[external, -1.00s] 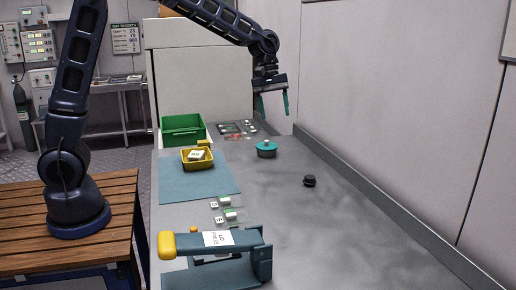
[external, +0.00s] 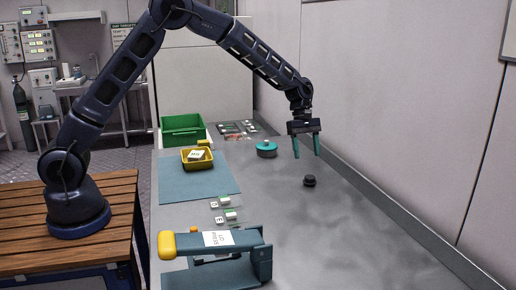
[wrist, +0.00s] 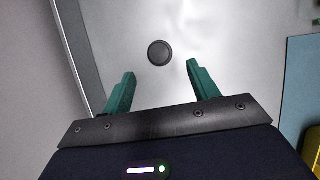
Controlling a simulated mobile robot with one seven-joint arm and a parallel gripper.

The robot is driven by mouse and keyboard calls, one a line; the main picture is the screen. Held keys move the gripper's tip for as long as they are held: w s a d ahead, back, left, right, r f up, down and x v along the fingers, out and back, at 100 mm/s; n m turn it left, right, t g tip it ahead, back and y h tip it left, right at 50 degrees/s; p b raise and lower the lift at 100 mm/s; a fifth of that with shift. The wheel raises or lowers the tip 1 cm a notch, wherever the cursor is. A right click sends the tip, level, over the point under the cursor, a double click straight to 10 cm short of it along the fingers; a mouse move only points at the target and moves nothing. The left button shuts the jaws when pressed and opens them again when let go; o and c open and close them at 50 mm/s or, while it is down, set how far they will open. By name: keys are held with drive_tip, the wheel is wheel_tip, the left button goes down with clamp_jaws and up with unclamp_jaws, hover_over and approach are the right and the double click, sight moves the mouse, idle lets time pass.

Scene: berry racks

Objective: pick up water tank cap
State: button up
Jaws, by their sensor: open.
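A small black round cap (external: 309,181) lies on the grey worktop, right of the middle in the external view. In the wrist view the black cap (wrist: 159,53) shows as a round disc ahead of the fingertips, between their lines. My gripper (external: 307,156) points down above the worktop, with its green fingers apart and nothing between them. In the wrist view my gripper (wrist: 160,70) is open, and the cap is apart from both fingers. A teal round pot with a light knob (external: 266,149) stands left of my gripper.
A yellow bin (external: 197,159) and a green crate (external: 183,128) stand at the left. A hinged press-like device with a yellow handle (external: 216,240) is in front. A wall ledge (external: 400,215) runs along the right. The worktop around the cap is clear.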

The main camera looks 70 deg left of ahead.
sight(310, 176)
drive_tip(key=x, duration=0.8)
drive_tip(key=shift+w+a+f, duration=0.15)
drive_tip(key=shift+a+f, duration=0.05)
drive_tip(key=shift+f, duration=0.1)
drive_tip(key=shift+c, duration=0.2)
drive_tip(key=c, duration=0.8)
